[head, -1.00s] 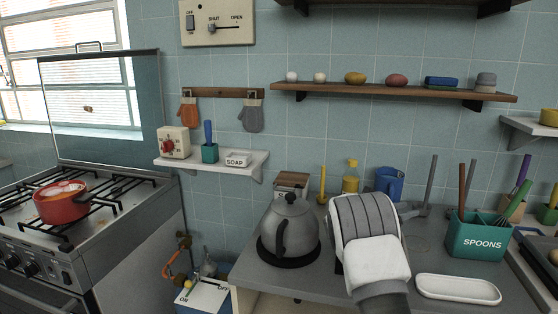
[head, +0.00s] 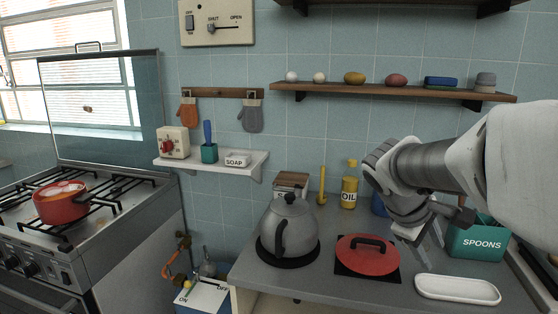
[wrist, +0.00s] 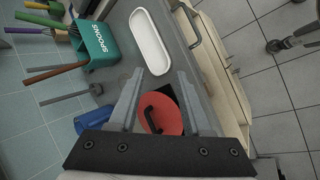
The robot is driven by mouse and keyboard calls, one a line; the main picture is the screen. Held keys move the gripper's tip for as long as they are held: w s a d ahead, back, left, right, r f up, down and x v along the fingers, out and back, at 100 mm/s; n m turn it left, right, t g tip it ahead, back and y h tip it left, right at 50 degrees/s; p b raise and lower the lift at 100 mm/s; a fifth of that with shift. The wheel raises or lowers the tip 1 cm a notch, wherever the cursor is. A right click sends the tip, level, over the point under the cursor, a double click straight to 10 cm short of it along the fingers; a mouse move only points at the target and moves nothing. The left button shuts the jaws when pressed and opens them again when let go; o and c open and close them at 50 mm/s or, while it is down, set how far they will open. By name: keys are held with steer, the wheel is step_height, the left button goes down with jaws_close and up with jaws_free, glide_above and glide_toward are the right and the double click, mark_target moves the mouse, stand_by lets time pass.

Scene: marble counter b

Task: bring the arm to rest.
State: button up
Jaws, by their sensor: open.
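My gripper (head: 425,235) is raised above the counter on the right, in front of the spoon holder. In the wrist view my gripper (wrist: 158,82) is open, its two fingers apart with nothing held between them. A red lid (head: 361,258) with a dark handle lies on a black square mat (head: 392,279) on the counter. The lid also shows in the wrist view (wrist: 168,122), beyond the gap between my fingers. In the head view my arm covers part of the counter's right side, the blue mug and the spoon holder.
A grey kettle (head: 289,232) stands left of the lid. A white tray (head: 457,290) lies near the counter's front edge. The teal spoon holder (head: 480,241), oil bottle (head: 349,192) and blue mug (head: 379,205) stand behind. A red pot (head: 61,202) sits on the stove at left.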

steer(key=s+a+f+m+t+y, duration=0.25)
steer(key=s+a+m+y, duration=0.45)
steer(key=s+a, duration=0.75)
step_height(320, 180, up, 13)
steer(key=s+p, duration=0.1)
steer(key=p, duration=1.1)
steer(key=shift+s+d+r+p, duration=0.2)
steer(key=shift+s+d+p, duration=0.1)
steer(key=shift+d+p, duration=0.05)
